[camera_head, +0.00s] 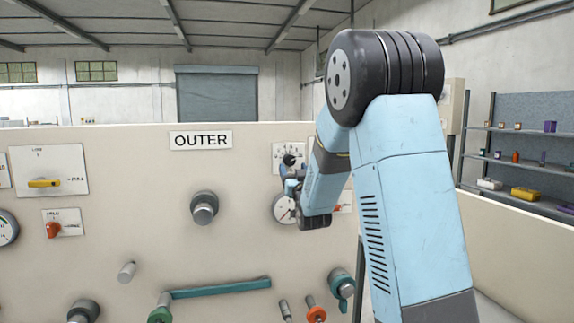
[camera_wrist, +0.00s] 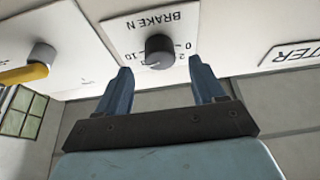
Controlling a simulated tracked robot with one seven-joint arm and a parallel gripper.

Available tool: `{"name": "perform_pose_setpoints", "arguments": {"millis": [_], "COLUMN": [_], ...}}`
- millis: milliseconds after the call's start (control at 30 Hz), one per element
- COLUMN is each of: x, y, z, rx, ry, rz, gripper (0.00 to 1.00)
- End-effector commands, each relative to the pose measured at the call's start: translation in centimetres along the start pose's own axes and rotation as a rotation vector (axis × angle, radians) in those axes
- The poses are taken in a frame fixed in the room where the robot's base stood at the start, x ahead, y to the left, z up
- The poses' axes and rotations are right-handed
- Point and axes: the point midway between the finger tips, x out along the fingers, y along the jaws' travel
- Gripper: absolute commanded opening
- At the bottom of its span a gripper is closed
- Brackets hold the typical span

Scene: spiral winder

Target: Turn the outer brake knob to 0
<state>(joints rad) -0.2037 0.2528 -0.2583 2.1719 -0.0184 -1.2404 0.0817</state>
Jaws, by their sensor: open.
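The brake knob (camera_head: 289,160) is a small dark round knob on a white scale plate, right of the OUTER sign on the panel. In the head view my gripper (camera_head: 290,174) is just below the knob, partly hidden by my arm.
The OUTER sign (camera_head: 201,140) is left of the plate. A round gauge (camera_head: 284,208) sits below, partly covered by my arm. A grey knob (camera_head: 204,208) protrudes left. In the wrist view, a yellow-handled switch (camera_wrist: 25,73) is at left. Shelves (camera_head: 520,150) stand far right.

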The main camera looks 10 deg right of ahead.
Motion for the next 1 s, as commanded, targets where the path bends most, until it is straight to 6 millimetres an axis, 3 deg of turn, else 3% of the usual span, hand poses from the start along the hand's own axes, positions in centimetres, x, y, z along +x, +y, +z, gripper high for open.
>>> {"name": "perform_pose_setpoints", "arguments": {"millis": [300, 700, 1000], "x": [3.9, 4.5, 4.5], "y": [0.1, 0.1, 0.0], "z": [0.0, 0.0, 0.0], "rx": [0.000, 0.000, 0.000], "ry": [0.001, 0.001, 0.000], "rz": [0.001, 0.001, 0.000], "gripper": [0.69, 0.69, 0.41]}}
